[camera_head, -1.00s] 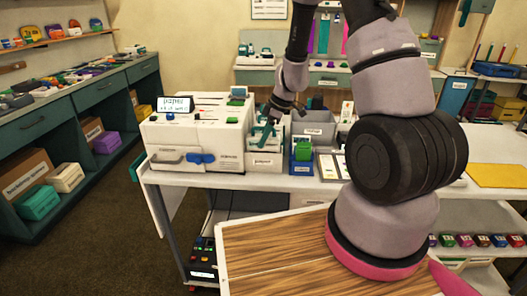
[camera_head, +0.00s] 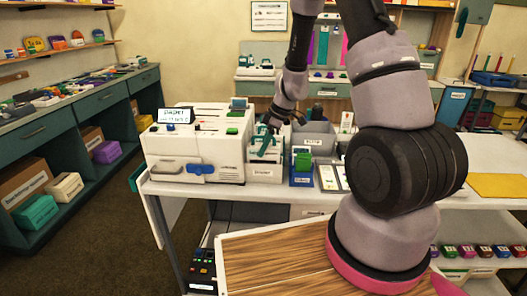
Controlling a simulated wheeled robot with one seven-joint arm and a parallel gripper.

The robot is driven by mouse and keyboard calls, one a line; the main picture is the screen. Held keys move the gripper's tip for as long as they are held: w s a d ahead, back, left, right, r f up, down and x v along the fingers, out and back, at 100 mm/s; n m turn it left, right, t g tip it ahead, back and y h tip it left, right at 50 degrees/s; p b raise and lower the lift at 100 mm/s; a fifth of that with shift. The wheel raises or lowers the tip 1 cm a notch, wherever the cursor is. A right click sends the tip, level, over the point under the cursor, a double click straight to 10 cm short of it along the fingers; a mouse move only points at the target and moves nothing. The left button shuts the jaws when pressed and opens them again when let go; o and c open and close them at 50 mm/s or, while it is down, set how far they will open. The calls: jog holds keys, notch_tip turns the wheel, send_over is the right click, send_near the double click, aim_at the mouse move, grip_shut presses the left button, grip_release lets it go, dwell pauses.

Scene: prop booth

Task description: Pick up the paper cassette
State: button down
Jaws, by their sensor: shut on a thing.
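A white cassette-like box (camera_head: 263,173) with a small front label stands on the white table, against the right side of a white machine (camera_head: 195,155). The label is too small to read, so I cannot be sure this is the paper cassette. The fingertips are small and the exact hold is unclear. The box appears upright, and I cannot tell whether it is clear of the table.
The machine has a display sign (camera_head: 175,115) on top and a blue handle on its front. A blue bin (camera_head: 301,178) with green contents and a grey bin (camera_head: 316,140) stand close on the right. A yellow sheet (camera_head: 497,186) lies at the table's right.

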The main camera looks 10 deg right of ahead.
notch_tip(320, 180, up, 27)
jog(key=shift+r, duration=0.15)
dwell(0.4)
